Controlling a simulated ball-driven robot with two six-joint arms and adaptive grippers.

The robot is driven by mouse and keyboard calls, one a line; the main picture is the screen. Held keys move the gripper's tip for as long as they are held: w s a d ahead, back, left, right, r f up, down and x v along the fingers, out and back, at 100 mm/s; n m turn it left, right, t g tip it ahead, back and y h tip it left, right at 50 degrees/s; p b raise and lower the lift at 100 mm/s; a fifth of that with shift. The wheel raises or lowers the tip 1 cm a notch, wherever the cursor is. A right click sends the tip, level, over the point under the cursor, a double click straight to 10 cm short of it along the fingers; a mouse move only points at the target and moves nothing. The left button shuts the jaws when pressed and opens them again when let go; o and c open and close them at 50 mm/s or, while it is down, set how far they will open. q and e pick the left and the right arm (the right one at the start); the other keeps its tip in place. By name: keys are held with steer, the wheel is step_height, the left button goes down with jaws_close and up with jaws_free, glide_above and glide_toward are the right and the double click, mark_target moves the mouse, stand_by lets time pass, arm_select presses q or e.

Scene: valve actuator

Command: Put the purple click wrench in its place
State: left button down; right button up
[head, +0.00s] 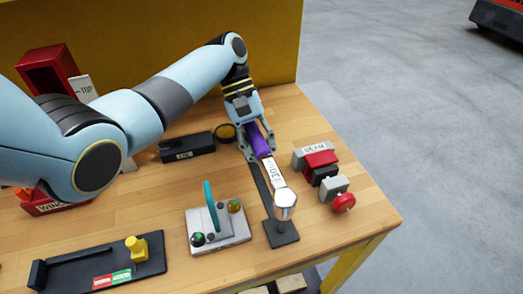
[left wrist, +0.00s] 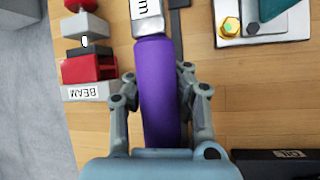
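The click wrench has a purple handle (head: 259,142), a white-labelled shaft (head: 272,172) and a round silver head (head: 285,203). My left gripper (head: 258,149) has its fingers on both sides of the handle and appears shut on it. In the left wrist view the purple handle (left wrist: 158,95) runs between the fingertips of my left gripper (left wrist: 158,76). A dark strip (head: 261,186) with a square dark plate (head: 281,234) lies beside and under the wrench, slightly left of its shaft. Whether they touch is unclear. My right gripper is not in view.
Right of the wrench are the BEAM label block (head: 312,149) and red and grey parts (head: 335,186). Left are a grey plate with a teal handle (head: 217,236) and a black box (head: 187,147). A black tray (head: 70,270) is at front left. The table's right edge is close.

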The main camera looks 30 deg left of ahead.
arm_select(q)
steer(key=shift+f+b, duration=0.45)
steer(key=shift+f, duration=0.15)
steer(key=shift+f+b, duration=0.3)
steer(key=shift+f, duration=0.15)
steer(key=shift+f+b, duration=0.4)
steer(key=shift+f, duration=0.3)
steer(key=shift+f+b, duration=0.3)
steer(key=shift+f, duration=0.3)
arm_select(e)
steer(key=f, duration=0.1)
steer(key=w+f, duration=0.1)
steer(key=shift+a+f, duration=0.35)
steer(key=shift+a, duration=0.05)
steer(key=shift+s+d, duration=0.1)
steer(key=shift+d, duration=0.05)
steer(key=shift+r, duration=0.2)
arm_select(q)
steer(key=shift+p, duration=0.35)
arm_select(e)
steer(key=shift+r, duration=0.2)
